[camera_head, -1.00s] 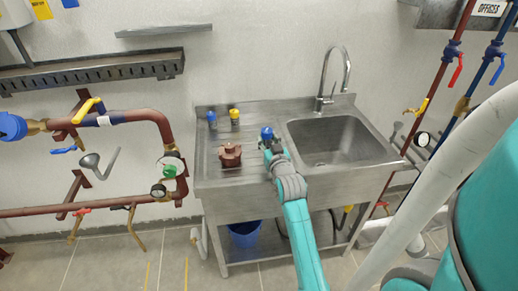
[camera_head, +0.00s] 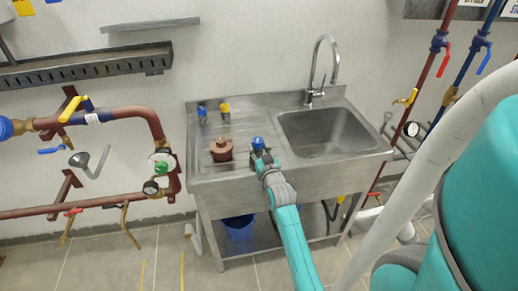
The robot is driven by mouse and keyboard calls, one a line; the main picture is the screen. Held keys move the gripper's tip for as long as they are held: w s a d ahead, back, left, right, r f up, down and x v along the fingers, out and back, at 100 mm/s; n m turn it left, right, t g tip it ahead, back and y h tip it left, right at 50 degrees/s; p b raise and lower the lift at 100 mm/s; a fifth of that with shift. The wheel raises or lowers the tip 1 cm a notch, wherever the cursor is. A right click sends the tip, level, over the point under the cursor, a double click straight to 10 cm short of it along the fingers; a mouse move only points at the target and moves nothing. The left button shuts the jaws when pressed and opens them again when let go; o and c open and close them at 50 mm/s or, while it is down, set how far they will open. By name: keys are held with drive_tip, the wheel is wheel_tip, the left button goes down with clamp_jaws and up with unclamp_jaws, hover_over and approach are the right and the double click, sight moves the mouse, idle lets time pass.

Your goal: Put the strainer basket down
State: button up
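My gripper (camera_head: 260,155) is small and partly hidden at the end of my teal arm, over the strip of worktop between the drainboard and the basin. A blue rounded part shows at its tip, and I cannot tell whether it is held or part of the arm. I cannot make out the fingers. I cannot identify a strainer basket for sure. A reddish-brown round body with a knob (camera_head: 221,150) stands on the drainboard just left of my gripper, apart from it.
The steel sink unit (camera_head: 228,188) has a basin (camera_head: 322,132) at right with a tall tap (camera_head: 316,72). A blue bottle (camera_head: 202,114) and a yellow-topped bottle (camera_head: 225,112) stand at the drainboard's back. Drainboard room is clear around the brown body. Pipes flank both sides.

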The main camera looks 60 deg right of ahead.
drive_tip(key=o, duration=0.4)
drive_tip(key=shift+r, duration=0.1)
drive_tip(key=v, duration=1.2)
drive_tip(key=s+a+f+n+t+y, duration=0.1)
drive_tip(key=s+a+f+n+y, duration=0.15)
drive_tip(key=a, duration=0.85)
drive_tip(key=s+a+f+n+t+y, duration=0.1)
drive_tip(key=s+a+f+y, duration=0.2)
drive_tip(key=a, duration=0.8)
drive_tip(key=shift+s+a+r+n+y, duration=0.85)
drive_tip(key=shift+s+a+y, duration=0.35)
drive_tip(key=shift+s+a, duration=1.4)
drive_tip(key=shift+s+a+r+n+y, duration=0.6)
drive_tip(key=shift+s+a+n+y, duration=0.55)
drive_tip(key=shift+s+a, duration=1.4)
drive_tip(key=shift+s+a+r+n+y, duration=0.75)
drive_tip(key=shift+s+a+y, duration=0.9)
drive_tip(key=shift+s, duration=1.5)
drive_tip(key=shift+a+h, duration=0.35)
